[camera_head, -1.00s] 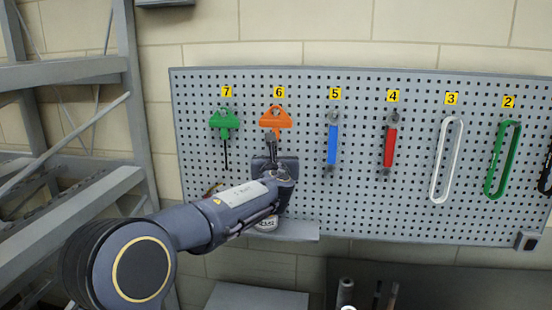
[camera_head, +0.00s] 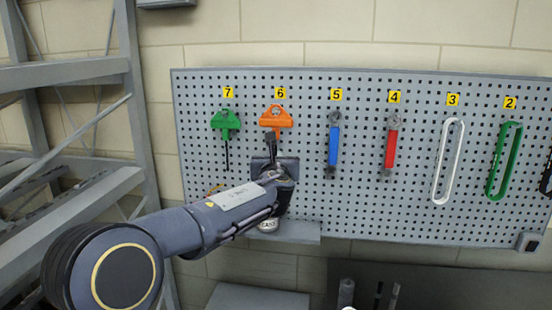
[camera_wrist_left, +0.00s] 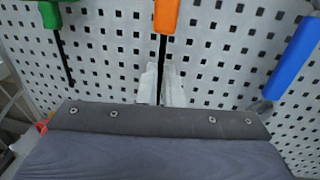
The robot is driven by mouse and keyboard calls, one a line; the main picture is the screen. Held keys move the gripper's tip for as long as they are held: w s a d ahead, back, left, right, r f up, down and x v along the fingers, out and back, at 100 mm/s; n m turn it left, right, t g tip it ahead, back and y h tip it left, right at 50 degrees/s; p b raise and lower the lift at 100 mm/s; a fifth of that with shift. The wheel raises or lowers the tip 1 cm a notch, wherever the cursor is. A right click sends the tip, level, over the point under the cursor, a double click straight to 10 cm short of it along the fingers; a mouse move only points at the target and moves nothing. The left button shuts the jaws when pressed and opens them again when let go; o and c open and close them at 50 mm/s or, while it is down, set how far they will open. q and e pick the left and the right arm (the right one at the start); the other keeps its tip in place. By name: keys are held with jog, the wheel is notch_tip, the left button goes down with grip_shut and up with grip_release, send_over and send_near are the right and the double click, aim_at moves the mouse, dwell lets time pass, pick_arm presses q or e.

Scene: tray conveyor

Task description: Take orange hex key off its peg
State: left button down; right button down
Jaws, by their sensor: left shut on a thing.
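The orange hex key (camera_head: 276,118) hangs on the pegboard under label 6, its orange handle at the top and its dark shaft pointing down. In the left wrist view its handle (camera_wrist_left: 166,15) is at the top edge and its shaft runs down between the fingers. My left gripper (camera_head: 271,148) is just below the handle and shut on the shaft; its fingers also show in the left wrist view (camera_wrist_left: 161,84). The peg itself is hidden behind the handle. My right gripper is in no view.
A green hex key (camera_head: 225,122) hangs close on the left, a blue-handled tool (camera_head: 332,144) on the right. A red-handled tool (camera_head: 390,148) and white and green loops hang further right. A small shelf (camera_head: 300,233) with a can (camera_head: 268,225) lies below my gripper. A grey rack (camera_head: 70,72) stands left.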

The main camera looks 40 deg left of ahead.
pick_arm(q)
jog(key=shift+s+a+v, duration=0.15)
jog(key=shift+a+v, duration=0.05)
jog(key=shift+v, duration=1.25)
jog(key=shift+s+a+v, duration=0.15)
jog(key=shift+v, duration=1.25)
jog(key=shift+s+d+r, duration=0.1)
jog(key=shift+s+r, duration=0.1)
